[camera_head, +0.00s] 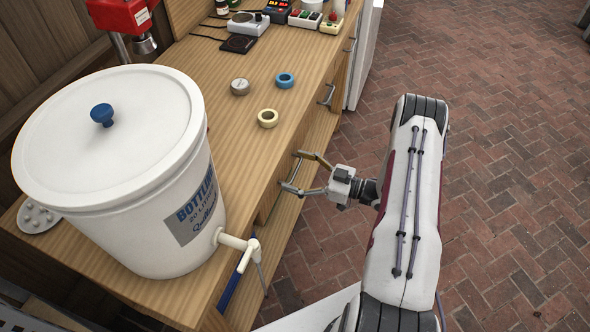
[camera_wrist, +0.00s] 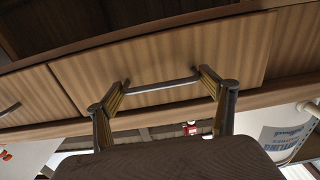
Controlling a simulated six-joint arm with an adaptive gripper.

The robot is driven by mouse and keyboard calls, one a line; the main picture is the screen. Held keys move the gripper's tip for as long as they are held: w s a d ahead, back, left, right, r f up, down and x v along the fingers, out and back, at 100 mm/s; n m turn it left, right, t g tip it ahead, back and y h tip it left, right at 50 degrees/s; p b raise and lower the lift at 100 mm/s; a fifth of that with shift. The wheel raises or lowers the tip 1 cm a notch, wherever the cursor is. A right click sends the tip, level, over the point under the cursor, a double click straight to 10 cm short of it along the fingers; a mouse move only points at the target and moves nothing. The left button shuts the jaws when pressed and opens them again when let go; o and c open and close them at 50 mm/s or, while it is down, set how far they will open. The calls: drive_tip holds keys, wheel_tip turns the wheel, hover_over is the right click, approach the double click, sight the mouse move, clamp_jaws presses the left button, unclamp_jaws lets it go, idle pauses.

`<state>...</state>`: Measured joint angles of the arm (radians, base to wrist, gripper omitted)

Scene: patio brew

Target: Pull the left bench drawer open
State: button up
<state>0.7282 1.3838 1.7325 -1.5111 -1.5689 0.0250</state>
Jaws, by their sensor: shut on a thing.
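The left bench drawer (camera_wrist: 170,62) has a pale wooden front, which fills the middle of the wrist view. Its grey bar handle (camera_wrist: 160,86) runs across between my two fingers. My gripper (camera_wrist: 165,88) is shut on this handle, one finger near each end of it. In the head view my gripper (camera_head: 297,173) reaches in from the right to the bench front, just right of the white bucket. There the drawer front is seen steeply from above. I cannot tell whether it stands out from the bench.
A large white bucket (camera_head: 120,130) with a tap (camera_head: 240,243) stands on the bench (camera_head: 225,130). Tape rings (camera_head: 268,118) lie on the top. Another drawer handle (camera_head: 327,95) is farther along. The brick floor (camera_head: 500,150) to the right is clear.

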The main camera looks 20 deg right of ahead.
drive_tip(key=v, duration=2.8)
drive_tip(key=shift+s, duration=0.3)
drive_tip(key=shift+d, duration=0.1)
drive_tip(key=o, duration=1.3)
drive_tip(key=shift+d+r, duration=0.1)
drive_tip(key=shift+d, duration=0.05)
drive_tip(key=shift+v, duration=5.85)
